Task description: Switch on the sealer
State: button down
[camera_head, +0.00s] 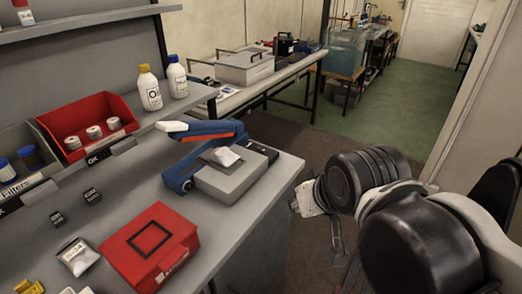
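The sealer (178,179) is a blue device on the right part of the grey bench. Its long upper arm (208,131), blue with a white tip and an orange-red strip, is raised above its base. A grey block (231,181) stands against its front, with a small white packet (226,157) on a grey plate on top. A dark part (262,150) shows at the sealer's right end; any switch is too small to make out. My gripper (339,253) seems to hang low beyond the bench's right edge, apart from the sealer, small and partly hidden by my arm; its fingers are unclear.
A red box (150,245) with a black square outline lies at the bench's front. A red bin (92,119) of small jars and two white bottles (149,90) stand behind. My arm fills the lower right.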

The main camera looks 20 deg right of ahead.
jog(key=shift+r, duration=0.1)
jog(key=w+r+m+g+p, duration=0.1)
jog(key=w+r+m+p, duration=0.1)
jog(key=w+r+p, duration=0.45)
jog(key=w+r+m+g+p, duration=0.2)
jog(key=w+r+m+p, duration=0.15)
jog(key=w, duration=0.55)
jog(key=m+g+y+p, duration=0.1)
jog(key=m+g+p, duration=0.3)
jog(key=p, duration=0.5)
send_over(259, 146)
jog(key=s+d, duration=0.1)
jog(key=s, duration=0.1)
jog(key=shift+w+d+f+m+t, duration=0.1)
jog(key=shift+f+m+t, duration=0.35)
jog(key=shift+f, duration=1.2)
jog(key=shift+f, duration=0.1)
jog(key=f, duration=0.4)
jog(key=w+a+f+p, duration=0.1)
jog(key=f, duration=0.4)
jog(key=f+p, duration=0.1)
jog(key=f, duration=0.3)
jog(key=shift+w+a+f, duration=0.2)
jog(key=shift+w+f, duration=0.1)
